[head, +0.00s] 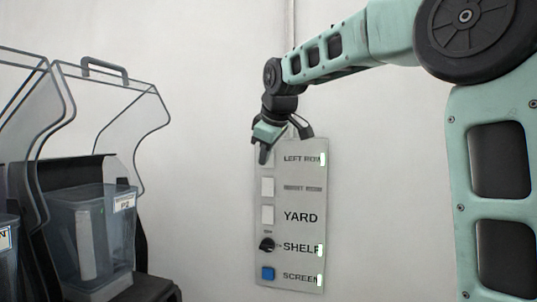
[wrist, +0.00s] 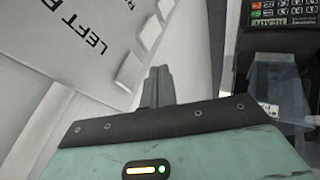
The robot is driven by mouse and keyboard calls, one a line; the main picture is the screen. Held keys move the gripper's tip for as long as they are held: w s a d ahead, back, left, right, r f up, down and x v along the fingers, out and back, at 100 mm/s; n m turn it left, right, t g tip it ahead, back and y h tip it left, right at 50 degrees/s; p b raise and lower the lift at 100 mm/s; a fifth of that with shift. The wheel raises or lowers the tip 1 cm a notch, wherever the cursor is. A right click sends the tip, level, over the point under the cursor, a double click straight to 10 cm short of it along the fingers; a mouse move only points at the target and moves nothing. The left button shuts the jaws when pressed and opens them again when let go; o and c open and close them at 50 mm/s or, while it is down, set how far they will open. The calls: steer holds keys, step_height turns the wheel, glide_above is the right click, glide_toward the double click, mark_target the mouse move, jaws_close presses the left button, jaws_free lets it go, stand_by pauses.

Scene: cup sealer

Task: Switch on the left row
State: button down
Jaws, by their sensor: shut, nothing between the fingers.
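A grey control panel (head: 295,215) hangs on the wall, with labels LEFT ROW, a second one too small to read, YARD, SHELF and SCREEN. My gripper (head: 263,157) is at its upper left, fingers shut and pointing down, in front of the LEFT ROW switch, which it mostly hides. In the wrist view the shut fingertips (wrist: 158,72) are beside the white rocker nearest the LEFT label (wrist: 130,72); I cannot tell whether they touch. A pale green light (head: 321,159) shows at the right end of the LEFT ROW line.
Below are two white rockers (head: 267,187), a black knob (head: 266,244) and a blue button (head: 267,274). SHELF and SCREEN also have pale green lights. Clear-hooded machines (head: 95,200) stand at left. A keypad (wrist: 283,12) shows in the wrist view.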

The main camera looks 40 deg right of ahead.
steer(key=s+a+f+b+v, duration=0.1)
steer(key=b+v, duration=0.1)
steer(key=v, duration=0.8)
steer(key=shift+a+b, duration=0.35)
steer(key=shift+s+f, duration=0.1)
steer(key=shift+f, duration=0.05)
